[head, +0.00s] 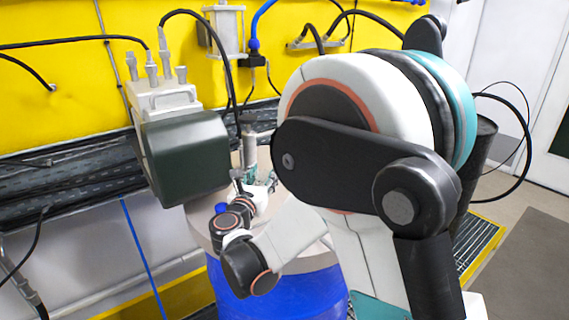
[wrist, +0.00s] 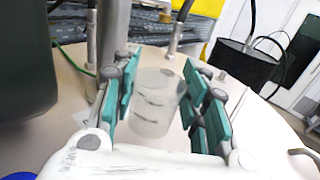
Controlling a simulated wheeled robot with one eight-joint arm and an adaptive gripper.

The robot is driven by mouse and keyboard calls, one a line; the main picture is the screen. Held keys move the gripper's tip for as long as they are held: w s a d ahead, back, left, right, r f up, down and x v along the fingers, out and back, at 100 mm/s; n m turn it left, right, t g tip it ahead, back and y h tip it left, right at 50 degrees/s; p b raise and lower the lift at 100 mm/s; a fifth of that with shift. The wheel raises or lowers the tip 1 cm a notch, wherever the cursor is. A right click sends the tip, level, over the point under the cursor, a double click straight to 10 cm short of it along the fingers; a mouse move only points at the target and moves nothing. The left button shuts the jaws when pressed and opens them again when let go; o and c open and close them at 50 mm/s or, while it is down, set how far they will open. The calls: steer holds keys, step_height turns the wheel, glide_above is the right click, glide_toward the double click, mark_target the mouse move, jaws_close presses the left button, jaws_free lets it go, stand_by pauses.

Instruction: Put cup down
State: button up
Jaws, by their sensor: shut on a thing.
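A pale, translucent cup (wrist: 153,102) with dark markings stands upright between the teal finger pads of my gripper (wrist: 162,85) in the wrist view. The gripper is shut on it. Behind and below the cup is the beige round top (wrist: 265,105) of a drum. I cannot tell whether the cup's base touches that top. In the head view, my gripper (head: 262,184) is small and over the beige top (head: 200,228) of the blue drum (head: 285,293). My arm hides much of that area, and the cup is not clear there.
A dark green machine housing (head: 185,155) hangs left of my gripper, and it fills the left edge of the wrist view (wrist: 25,60). A metal shaft (wrist: 113,35) rises just behind the fingers. A black container (wrist: 245,65) stands at the back right.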

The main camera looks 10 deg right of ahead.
steer(key=b+x, duration=0.1)
steer(key=x, duration=1.6)
steer(key=shift+w+d+b, duration=0.15)
steer(key=shift+w+b, duration=0.1)
steer(key=shift+b, duration=0.15)
steer(key=f, duration=0.2)
steer(key=f+b, duration=0.1)
steer(key=shift+w+d+f, duration=0.1)
steer(key=shift+w, duration=0.2)
steer(key=shift+f, duration=0.1)
steer(key=shift+f, duration=0.2)
steer(key=o, duration=0.5)
steer(key=shift+c, duration=0.2)
steer(key=shift+r, duration=0.1)
